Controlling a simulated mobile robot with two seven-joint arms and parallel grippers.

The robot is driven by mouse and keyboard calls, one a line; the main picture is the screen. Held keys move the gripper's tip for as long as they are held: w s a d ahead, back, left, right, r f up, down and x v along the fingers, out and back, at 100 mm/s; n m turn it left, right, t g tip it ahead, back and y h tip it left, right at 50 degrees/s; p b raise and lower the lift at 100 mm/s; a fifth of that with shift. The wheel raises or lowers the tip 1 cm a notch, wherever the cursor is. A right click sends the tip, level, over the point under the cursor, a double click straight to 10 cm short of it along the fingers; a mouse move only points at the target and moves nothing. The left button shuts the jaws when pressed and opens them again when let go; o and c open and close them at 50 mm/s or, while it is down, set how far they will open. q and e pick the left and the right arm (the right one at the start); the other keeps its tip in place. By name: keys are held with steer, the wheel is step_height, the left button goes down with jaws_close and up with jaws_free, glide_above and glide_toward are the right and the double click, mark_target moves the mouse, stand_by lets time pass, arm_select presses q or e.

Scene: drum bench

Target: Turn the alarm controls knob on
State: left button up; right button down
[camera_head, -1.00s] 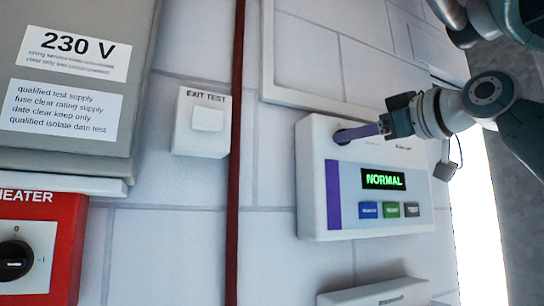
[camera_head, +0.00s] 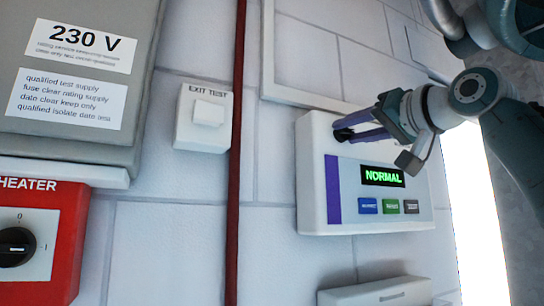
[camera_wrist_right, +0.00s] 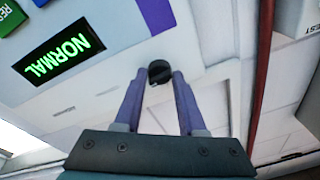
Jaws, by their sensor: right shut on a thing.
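The alarm controls panel (camera_head: 315,190) is a white box on the wall with a purple stripe and a green "NORMAL" display (camera_head: 383,177). Its small black knob (camera_head: 342,134) is near the upper left of its face. In the right wrist view the knob (camera_wrist_right: 159,70) sits between the two purple fingertips. My right gripper (camera_head: 352,129) is shut on the knob, with its fingers on either side of it. The fingers hide part of the knob, so its pointer cannot be read. My left gripper is not in view.
Blue, green and dark buttons (camera_head: 390,207) lie below the display. A white "EXIT TEST" box (camera_head: 190,135), a red vertical pipe (camera_head: 236,200), a grey 230 V cabinet (camera_head: 95,145) and a red heater switch (camera_head: 62,240) are to the left. A white box (camera_head: 375,293) is below.

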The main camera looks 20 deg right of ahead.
steer(key=shift+d+f+m, duration=0.1)
steer(key=shift+d+m, duration=0.05)
steer(key=shift+m, duration=0.55)
steer(key=c, duration=0.5)
jaws_free()
